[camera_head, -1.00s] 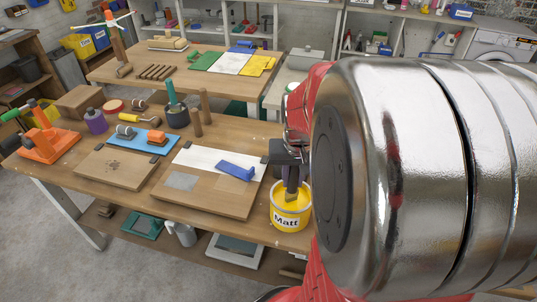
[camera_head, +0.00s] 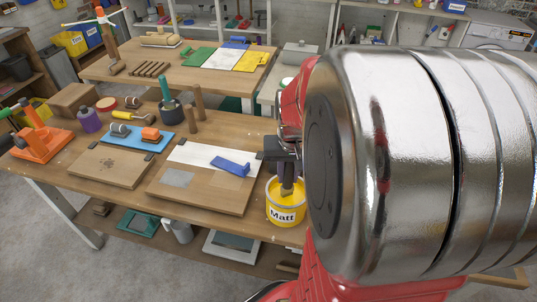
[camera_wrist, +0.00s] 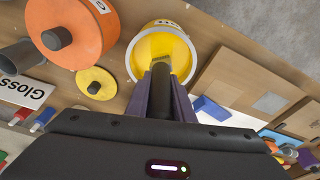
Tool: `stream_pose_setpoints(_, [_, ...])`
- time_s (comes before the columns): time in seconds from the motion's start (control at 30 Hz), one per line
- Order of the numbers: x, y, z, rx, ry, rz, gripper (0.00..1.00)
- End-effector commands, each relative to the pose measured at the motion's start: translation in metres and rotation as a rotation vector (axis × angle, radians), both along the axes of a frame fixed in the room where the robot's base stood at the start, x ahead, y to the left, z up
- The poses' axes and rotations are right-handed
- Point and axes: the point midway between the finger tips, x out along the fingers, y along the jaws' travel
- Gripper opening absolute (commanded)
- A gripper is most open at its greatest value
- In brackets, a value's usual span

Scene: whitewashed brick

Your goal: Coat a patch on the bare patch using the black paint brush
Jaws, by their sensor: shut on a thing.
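My gripper (camera_head: 283,160) is shut on the black paint brush (camera_wrist: 160,92), whose bristles point down. The brush tip (camera_head: 286,189) is at the mouth of the yellow tin (camera_head: 283,214) marked "Matt". The wrist view shows it over the open tin (camera_wrist: 135,60); I cannot tell how deep it reaches. A wooden board (camera_head: 205,203) lies left of the tin, with a white strip (camera_head: 190,154) along its far side. A grey square patch (camera_head: 177,177) is on its bare wood and also shows in the wrist view (camera_wrist: 270,103). I cannot tell whether this is the bare patch.
A blue tool (camera_head: 231,166) lies on the board. Another board (camera_head: 110,167), a blue tray (camera_head: 135,140) and an orange stand (camera_head: 43,145) are farther left. A large orange tin (camera_wrist: 72,30) and a "Gloss" label (camera_wrist: 22,92) show in the wrist view.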

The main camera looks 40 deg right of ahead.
Motion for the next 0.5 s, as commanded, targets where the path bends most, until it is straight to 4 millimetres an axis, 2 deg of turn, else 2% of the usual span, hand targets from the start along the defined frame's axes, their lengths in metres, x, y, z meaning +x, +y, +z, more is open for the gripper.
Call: stream_pose_setpoints(0.5, [0.0002,0.0001,-0.0047,0.000,0.000,0.000,0.00])
